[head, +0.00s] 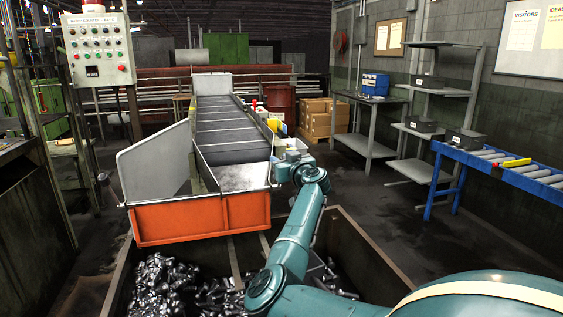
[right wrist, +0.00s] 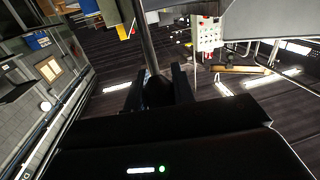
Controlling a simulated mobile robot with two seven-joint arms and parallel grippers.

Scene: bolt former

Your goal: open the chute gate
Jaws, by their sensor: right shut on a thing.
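The chute (head: 232,150) slopes down toward me in the middle of the head view, with grey side plates. The orange gate (head: 200,217) spans its lower end, above the bin. My right gripper (head: 276,168) is at the chute's lower right corner, partly hidden by my own wrist. In the right wrist view my right gripper (right wrist: 160,88) is shut on the dark end of a grey lever (right wrist: 145,45), with a finger on each side. The lever's joint to the gate is hidden. My left gripper is not in view.
A rusty bin (head: 365,250) with loose metal bolts (head: 175,285) is below the gate. A control box (head: 97,48) stands at the left. A blue roller conveyor (head: 500,168) and grey shelves (head: 440,90) are at the right. The floor between is clear.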

